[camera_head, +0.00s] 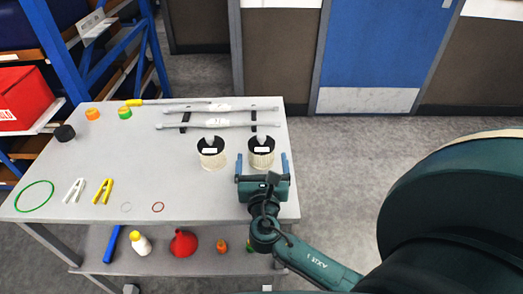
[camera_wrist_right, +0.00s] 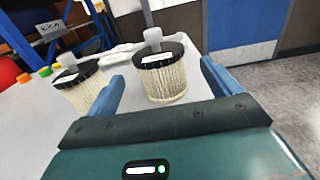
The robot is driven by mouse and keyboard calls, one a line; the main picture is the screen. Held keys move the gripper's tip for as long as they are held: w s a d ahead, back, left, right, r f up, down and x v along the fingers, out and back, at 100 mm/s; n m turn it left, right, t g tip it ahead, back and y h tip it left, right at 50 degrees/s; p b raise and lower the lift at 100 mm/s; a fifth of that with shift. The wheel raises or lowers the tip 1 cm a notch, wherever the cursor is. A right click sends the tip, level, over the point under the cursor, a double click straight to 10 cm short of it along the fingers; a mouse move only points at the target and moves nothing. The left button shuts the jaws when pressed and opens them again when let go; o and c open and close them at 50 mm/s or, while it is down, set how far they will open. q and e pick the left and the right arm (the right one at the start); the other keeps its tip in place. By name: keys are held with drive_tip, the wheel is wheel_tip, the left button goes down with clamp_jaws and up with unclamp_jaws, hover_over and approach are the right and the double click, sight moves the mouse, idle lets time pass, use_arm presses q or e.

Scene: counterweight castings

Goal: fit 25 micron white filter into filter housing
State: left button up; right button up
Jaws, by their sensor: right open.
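Two white pleated filters with black top caps stand upright on the grey table: a left one (camera_head: 212,155) and a right one (camera_head: 261,153). Their labels are too small to read, so I cannot tell which is 25 micron. My right gripper (camera_head: 262,169) is open at the near side of the right filter. In the right wrist view, this filter (camera_wrist_right: 161,82) stands ahead, framed between the two blue fingers, not gripped. The left filter (camera_wrist_right: 82,92) shows outside the left finger. I cannot make out a filter housing. My left gripper is not in view.
The table (camera_head: 170,180) also holds grey bars (camera_head: 215,124) at the back, yellow (camera_head: 103,190) and white clamps (camera_head: 75,190), a green ring (camera_head: 34,196) and small coloured caps. A lower shelf holds a red funnel (camera_head: 183,243) and bottles. Floor right of the table is clear.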

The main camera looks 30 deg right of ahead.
sight(262, 148)
drive_tip(key=x, duration=0.5)
drive_tip(key=shift+w, duration=0.1)
drive_tip(key=shift+c, duration=0.2)
drive_tip(key=c, duration=1.1)
